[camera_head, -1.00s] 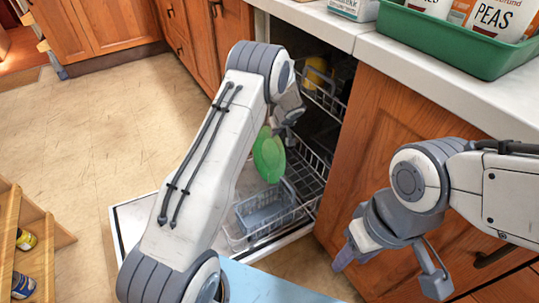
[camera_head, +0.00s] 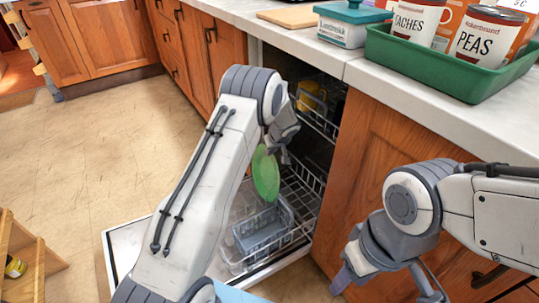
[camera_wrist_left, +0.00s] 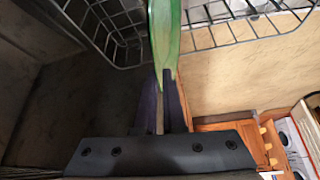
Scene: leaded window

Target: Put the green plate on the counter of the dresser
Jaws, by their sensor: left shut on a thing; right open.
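The green plate (camera_head: 265,174) is held up on edge above the dishwasher's lower rack in the head view. My left gripper (camera_head: 277,146) is shut on it. In the left wrist view the plate (camera_wrist_left: 165,35) shows edge-on between the fingers of the left gripper (camera_wrist_left: 162,95). My right gripper (camera_head: 385,285) is open and empty in front of the wooden cabinet, low in the head view. The dresser is not one I can pick out with certainty.
The dishwasher stands open with its lower rack (camera_head: 300,205) pulled out, a grey basket (camera_head: 262,232) in it. A yellow thing (camera_head: 311,97) sits in the upper rack. The white counter (camera_head: 420,95) holds a green tray (camera_head: 455,70) of cans and a butter box (camera_head: 350,25).

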